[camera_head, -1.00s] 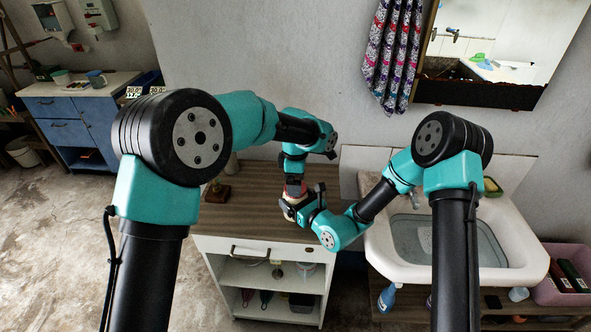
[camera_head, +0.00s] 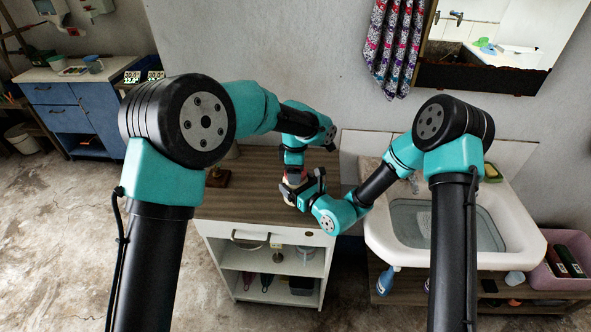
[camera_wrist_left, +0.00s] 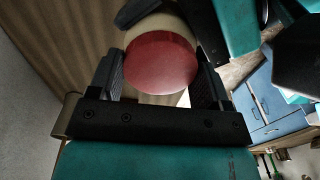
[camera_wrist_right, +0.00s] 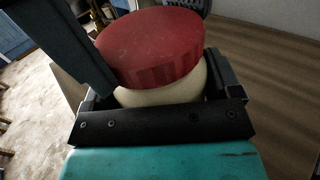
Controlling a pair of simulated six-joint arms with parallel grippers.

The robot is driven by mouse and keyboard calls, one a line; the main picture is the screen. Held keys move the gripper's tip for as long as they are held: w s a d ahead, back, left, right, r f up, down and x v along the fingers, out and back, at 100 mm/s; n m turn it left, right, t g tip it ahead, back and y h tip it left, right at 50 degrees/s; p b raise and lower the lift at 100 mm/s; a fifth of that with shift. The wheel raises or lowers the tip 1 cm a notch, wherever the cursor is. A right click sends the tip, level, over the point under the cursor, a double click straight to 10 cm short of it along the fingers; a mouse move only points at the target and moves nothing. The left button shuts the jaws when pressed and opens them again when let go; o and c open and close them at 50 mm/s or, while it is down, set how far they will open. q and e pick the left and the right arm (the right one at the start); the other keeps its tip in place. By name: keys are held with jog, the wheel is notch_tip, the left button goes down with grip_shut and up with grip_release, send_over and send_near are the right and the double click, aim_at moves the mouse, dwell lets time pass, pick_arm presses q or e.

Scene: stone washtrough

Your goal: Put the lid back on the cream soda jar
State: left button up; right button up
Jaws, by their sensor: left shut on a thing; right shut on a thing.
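The red lid (camera_wrist_left: 160,62) is between the two fingers of my left gripper (camera_head: 294,176), which is shut on it from above. In the right wrist view the ribbed lid (camera_wrist_right: 150,48) covers the top of the cream-coloured jar (camera_wrist_right: 165,93), with no clear gap between them. The lid looks slightly off-centre, and I cannot tell whether it is seated. My right gripper (camera_head: 304,190) is shut around the jar's side. In the head view both grippers meet over the wooden counter and hide most of the jar and lid. The jar's base is hidden.
The wooden counter top (camera_head: 250,200) is mostly clear, with a small brown object (camera_head: 217,177) at its left. A white sink (camera_head: 520,235) stands to the right. A blue cabinet (camera_head: 75,110) is far left, and a patterned cloth (camera_head: 395,45) hangs on the wall.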

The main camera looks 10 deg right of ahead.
pick_arm(q)
jog(key=shift+c, duration=0.7)
jog(key=m, duration=1)
jog(key=shift+m, duration=0.4)
jog(key=m, duration=1.7)
jog(key=shift+m, duration=0.4)
jog(key=m, duration=0.5)
jog(key=shift+f, duration=0.1)
jog(key=m, duration=1)
jog(key=o, duration=1.1)
